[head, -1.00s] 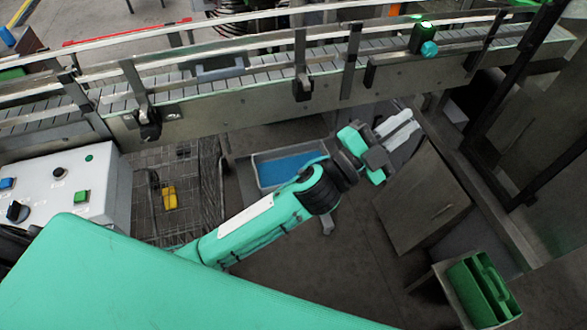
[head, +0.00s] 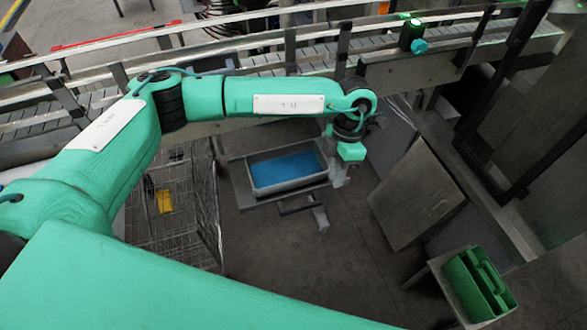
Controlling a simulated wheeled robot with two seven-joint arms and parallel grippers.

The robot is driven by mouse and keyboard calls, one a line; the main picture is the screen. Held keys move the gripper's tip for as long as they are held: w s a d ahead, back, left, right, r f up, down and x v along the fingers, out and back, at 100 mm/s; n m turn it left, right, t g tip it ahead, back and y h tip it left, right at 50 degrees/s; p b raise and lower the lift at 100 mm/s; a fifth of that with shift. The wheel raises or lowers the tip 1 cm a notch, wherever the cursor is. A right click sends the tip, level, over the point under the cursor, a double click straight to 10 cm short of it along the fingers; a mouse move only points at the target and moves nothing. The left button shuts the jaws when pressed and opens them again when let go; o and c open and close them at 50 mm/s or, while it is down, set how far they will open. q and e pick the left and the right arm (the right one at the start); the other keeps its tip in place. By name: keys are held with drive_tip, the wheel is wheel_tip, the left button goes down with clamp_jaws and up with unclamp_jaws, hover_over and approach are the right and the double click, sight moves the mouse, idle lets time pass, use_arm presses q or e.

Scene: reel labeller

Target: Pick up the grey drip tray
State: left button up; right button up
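The grey drip tray (head: 291,188) is a shallow rectangular tray with a flat blue inside. It sits level on a low grey stand below the conveyor, in the middle of the head view. My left arm reaches in from the left above it. My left gripper (head: 339,178) points down at the tray's right end, beside or just over that edge. Its fingers are small and partly hidden by the wrist, so I cannot tell their opening or whether they touch the tray. My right gripper is not in view.
The conveyor (head: 440,68) with rails runs across behind the tray. A wire cage cart (head: 190,215) with a yellow item (head: 164,201) stands left. A grey cabinet (head: 418,195) stands right. A green caddy (head: 478,285) sits at lower right.

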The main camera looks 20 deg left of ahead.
sight(293, 181)
use_arm(q)
drive_tip(key=w+a+r+t+y, duration=0.1)
drive_tip(key=w+a+r+y, duration=0.2)
drive_tip(key=a, duration=0.4)
drive_tip(key=shift+n, duration=0.3)
drive_tip(key=p+x, duration=0.1)
drive_tip(key=x, duration=0.2)
drive_tip(key=w+p+x, duration=0.1)
drive_tip(key=x, duration=0.1)
drive_tip(key=p+x, duration=0.1)
drive_tip(key=x, duration=0.2)
drive_tip(key=shift+w+a+f, duration=0.1)
drive_tip(key=shift+a+f, duration=0.1)
drive_tip(key=shift+f, duration=0.25)
drive_tip(key=shift+a+f+p, duration=0.1)
drive_tip(key=shift+f+p, duration=0.3)
drive_tip(key=shift+p, duration=0.25)
drive_tip(key=p+x, duration=0.2)
drive_tip(key=x, duration=0.2)
drive_tip(key=shift+f, duration=0.25)
drive_tip(key=shift+w, duration=0.1)
clamp_jaws()
